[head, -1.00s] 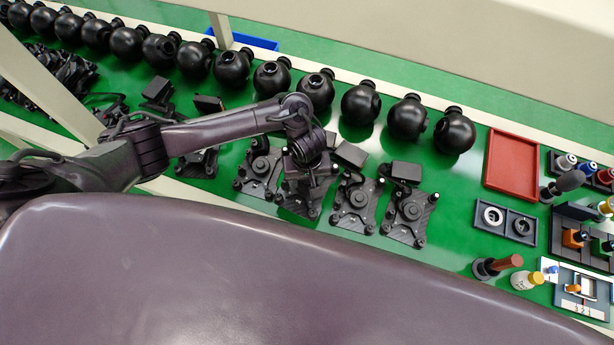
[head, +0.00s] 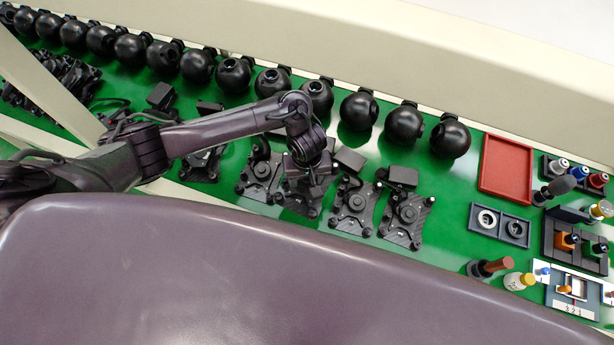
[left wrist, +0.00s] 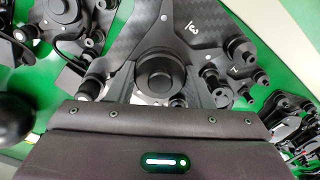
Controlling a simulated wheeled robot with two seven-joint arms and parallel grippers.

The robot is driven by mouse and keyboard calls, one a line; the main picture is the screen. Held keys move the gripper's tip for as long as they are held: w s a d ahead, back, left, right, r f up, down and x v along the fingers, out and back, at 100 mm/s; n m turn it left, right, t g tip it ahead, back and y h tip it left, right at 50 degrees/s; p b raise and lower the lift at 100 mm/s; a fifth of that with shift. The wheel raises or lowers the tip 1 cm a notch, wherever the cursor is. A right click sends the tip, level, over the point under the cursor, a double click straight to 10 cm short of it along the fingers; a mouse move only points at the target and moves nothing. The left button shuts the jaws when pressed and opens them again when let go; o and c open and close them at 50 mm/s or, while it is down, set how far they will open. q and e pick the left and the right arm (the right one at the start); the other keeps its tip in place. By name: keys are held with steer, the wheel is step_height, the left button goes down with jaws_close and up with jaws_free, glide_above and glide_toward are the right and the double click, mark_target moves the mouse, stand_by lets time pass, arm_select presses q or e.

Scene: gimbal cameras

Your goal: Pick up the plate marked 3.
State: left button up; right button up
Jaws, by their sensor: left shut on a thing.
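A black carbon-fibre plate (left wrist: 195,45) with a white mark that looks like a 3 fills the middle of the left wrist view. A round black hub (left wrist: 160,76) sits on it, with small posts at its corners. My left gripper (head: 307,178) is over this plate in the head view and is shut on it. I cannot tell whether the plate is clear of the table. My right gripper is not in view.
Similar plates stand close by on the right (head: 352,206) and on the left (head: 260,172). A row of black round housings (head: 359,110) runs behind them. A red tray (head: 507,165) and a grey two-pocket tray (head: 500,224) lie on the green table to the right.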

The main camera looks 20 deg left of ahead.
arm_select(q)
steer(key=shift+r, duration=0.15)
steer(key=shift+s, duration=0.45)
steer(key=s+a+b, duration=0.1)
steer(key=s+b, duration=0.1)
steer(key=s, duration=2.5)
stand_by(0.6)
